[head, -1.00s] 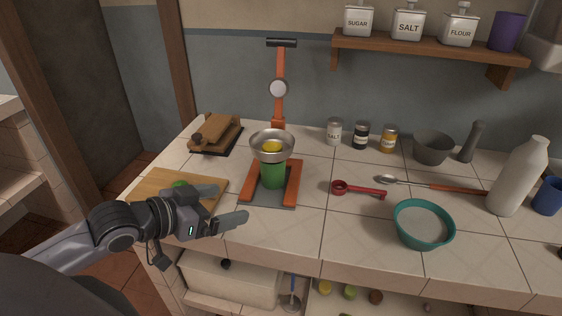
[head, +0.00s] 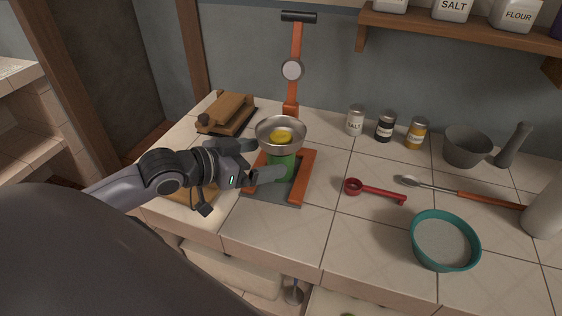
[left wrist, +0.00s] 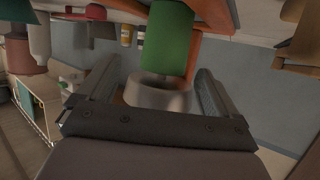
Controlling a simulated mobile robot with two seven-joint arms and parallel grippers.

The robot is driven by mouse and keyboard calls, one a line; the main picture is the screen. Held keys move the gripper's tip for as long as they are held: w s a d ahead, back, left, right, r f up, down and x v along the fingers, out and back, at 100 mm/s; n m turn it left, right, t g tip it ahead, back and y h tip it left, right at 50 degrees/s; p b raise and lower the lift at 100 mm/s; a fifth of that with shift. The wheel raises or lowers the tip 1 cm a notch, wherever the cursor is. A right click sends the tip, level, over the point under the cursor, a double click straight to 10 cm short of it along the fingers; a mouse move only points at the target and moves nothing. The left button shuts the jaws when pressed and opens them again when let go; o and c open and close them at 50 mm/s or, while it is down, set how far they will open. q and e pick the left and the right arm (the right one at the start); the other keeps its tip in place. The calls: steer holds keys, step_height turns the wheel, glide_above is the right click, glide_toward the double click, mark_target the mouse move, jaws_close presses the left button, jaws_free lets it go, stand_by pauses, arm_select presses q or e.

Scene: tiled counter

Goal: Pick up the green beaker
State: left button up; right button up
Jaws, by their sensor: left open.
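The green beaker (head: 285,161) stands upright on the dark base of an orange stand (head: 308,172). A metal funnel-like dish (head: 268,136) with something yellow in it sits over the beaker's top. My left gripper (head: 264,160) is open, with its fingers pointing at the beaker from the left; the near finger hides part of the beaker. In the left wrist view, which is turned upside down, the beaker (left wrist: 168,38) appears ahead between the two finger lines, and the grey dish (left wrist: 160,95) shows between the fingers. I cannot tell whether either finger touches them.
The stand's tall orange post (head: 296,55) rises behind the dish. A wooden press (head: 228,112) is behind my left arm. A red scoop (head: 375,191) and teal bowl (head: 445,265) lie to the right, with bare tiles between. Small jars (head: 385,127) stand at the back.

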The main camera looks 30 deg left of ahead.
mark_target(268, 153)
arm_select(q)
steer(key=x, duration=0.3)
steer(key=shift+a+f, duration=0.1)
steer(key=shift+a, duration=0.25)
steer(key=shift+x, duration=0.95)
steer(key=c, duration=1.1)
